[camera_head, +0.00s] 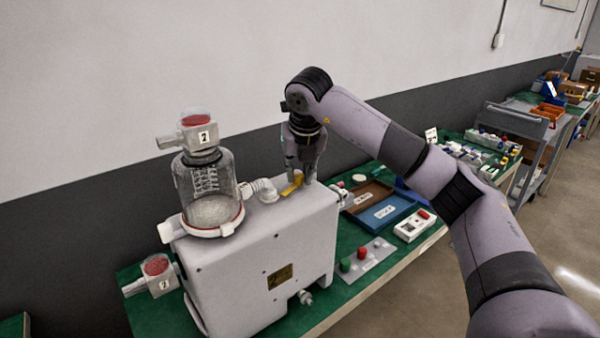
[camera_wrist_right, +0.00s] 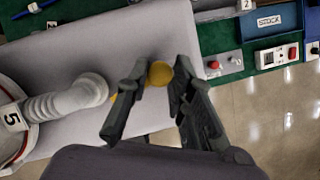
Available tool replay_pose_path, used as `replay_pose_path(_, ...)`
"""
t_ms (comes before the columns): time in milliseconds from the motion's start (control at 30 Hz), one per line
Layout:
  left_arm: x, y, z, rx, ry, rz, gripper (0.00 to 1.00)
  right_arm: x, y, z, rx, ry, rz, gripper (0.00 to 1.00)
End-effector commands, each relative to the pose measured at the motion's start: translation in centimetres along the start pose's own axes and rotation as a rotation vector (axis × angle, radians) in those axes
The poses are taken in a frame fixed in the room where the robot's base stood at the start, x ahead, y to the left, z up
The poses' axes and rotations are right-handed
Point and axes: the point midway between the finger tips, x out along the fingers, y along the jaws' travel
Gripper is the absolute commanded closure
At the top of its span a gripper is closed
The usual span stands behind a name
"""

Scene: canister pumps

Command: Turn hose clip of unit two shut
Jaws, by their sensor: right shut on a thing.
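Unit two is a pale grey pump box (camera_head: 260,245) with a brass plate on its front. A clear canister (camera_head: 209,190) marked 2 stands on its top at the left. The yellow hose clip (camera_head: 290,187) lies beside the hose end. Its round yellow part (camera_wrist_right: 160,73) sits between my fingers in the wrist view. My right gripper (camera_head: 302,174) points down onto the box top, shut on the clip. The fingers hide part of the clip. My left gripper is out of view.
A second red-topped fitting (camera_head: 157,273) marked 2 is at the box's left. To the right on the green bench are a brown and blue tray (camera_head: 392,215), a button plate (camera_head: 366,258) and a white switch box (camera_head: 414,226). The wall is close behind.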

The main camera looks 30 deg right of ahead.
Motion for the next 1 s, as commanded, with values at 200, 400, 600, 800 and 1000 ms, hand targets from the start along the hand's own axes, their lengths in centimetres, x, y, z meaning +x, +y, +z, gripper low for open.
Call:
replay_pose_path(200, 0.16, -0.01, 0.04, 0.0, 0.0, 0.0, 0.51, -0.08, 0.2, 0.09, 0.152, -0.002, -0.061, 1.0)
replay_pose_path(400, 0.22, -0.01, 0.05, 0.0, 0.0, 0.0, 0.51, -0.1, 0.22, 0.14, 0.25, -0.003, -0.101, 1.0)
replay_pose_path(600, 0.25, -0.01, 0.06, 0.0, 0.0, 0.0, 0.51, -0.11, 0.21, 0.14, 0.302, -0.002, -0.123, 1.0)
replay_pose_path(800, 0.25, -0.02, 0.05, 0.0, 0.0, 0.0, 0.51, -0.1, 0.19, 0.17, 0.321, -0.003, -0.13, 1.0)
replay_pose_path(1000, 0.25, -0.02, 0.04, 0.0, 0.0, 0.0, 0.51, -0.1, 0.18, 0.16, 0.321, -0.003, -0.13, 1.0)
